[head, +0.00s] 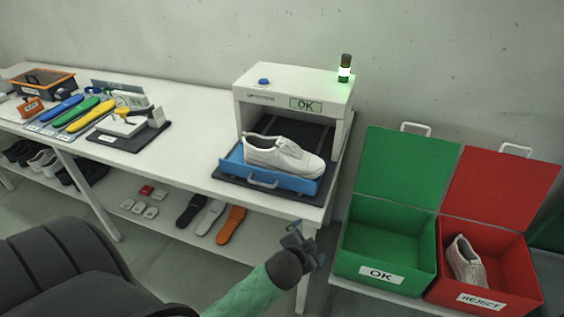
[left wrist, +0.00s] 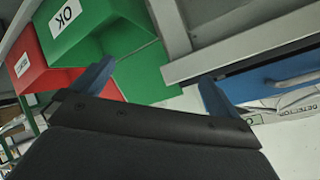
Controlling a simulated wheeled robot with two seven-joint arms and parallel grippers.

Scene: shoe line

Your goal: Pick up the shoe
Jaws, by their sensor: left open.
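A white sneaker (head: 284,156) sits in a blue tray (head: 262,180) at the front of the white scanner box, its toe toward the right. The tray has a front handle and also shows at the right of the left wrist view (left wrist: 262,82). My left gripper (head: 304,244) is in front of the table edge, below and apart from the shoe. Its two blue fingers (left wrist: 156,74) are spread with nothing between them. My right gripper is not in view.
The scanner (head: 292,92) shows OK and a lit green lamp (head: 345,68). A green OK bin (head: 388,238) is empty; a red REJECT bin (head: 505,250) holds a white shoe (head: 466,262). Insoles (head: 80,114) and a fixture (head: 130,125) lie on the left table.

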